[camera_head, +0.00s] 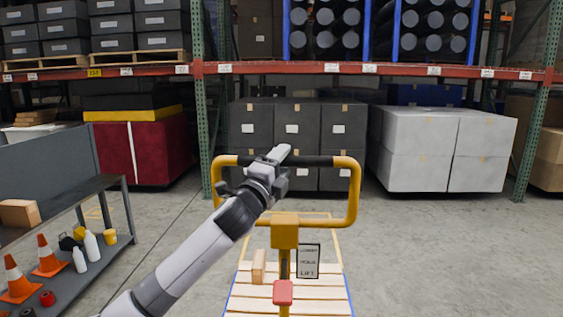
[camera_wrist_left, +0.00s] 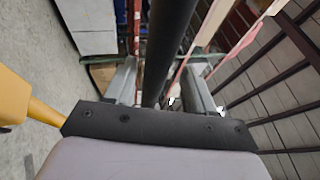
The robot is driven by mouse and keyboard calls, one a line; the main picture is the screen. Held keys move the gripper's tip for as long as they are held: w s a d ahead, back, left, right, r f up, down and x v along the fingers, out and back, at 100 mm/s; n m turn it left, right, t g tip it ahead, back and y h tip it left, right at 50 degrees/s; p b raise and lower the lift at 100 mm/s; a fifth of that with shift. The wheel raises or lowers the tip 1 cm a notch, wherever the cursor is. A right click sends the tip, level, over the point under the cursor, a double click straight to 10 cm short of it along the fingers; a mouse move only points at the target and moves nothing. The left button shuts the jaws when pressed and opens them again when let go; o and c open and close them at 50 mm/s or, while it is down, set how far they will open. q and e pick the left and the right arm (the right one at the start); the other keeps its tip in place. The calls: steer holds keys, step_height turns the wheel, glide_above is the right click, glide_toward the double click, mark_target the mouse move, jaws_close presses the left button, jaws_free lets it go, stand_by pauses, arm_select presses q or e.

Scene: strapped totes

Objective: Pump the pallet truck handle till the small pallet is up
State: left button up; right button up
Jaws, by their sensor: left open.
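The pallet truck handle (camera_head: 353,195) is a yellow loop with a black grip (camera_head: 318,161) along its top bar, upright in the middle of the head view. My left gripper (camera_head: 279,153) is at the top bar, left of its middle. In the left wrist view, the black grip (camera_wrist_left: 172,40) runs between the two spread fingers of my left gripper (camera_wrist_left: 163,88); I cannot tell whether they touch it. The small pallet (camera_head: 245,302) of pale slats with blue edges lies low behind the handle; its height above the floor is unclear. My right gripper is out of view.
A small carton (camera_head: 258,265) and a sign (camera_head: 308,262) reading LIFT show by the pallet. A grey cart (camera_head: 125,240) with cones and bottles stands left. Racks with dark boxes (camera_head: 295,125) and white boxes (camera_head: 440,150) line the back. Floor is clear at right.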

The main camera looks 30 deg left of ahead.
arm_select(q)
steer(key=shift+w, duration=0.15)
jaws_close()
steer(key=shift+r, duration=0.1)
steer(key=shift+r, duration=0.1)
stand_by(0.3)
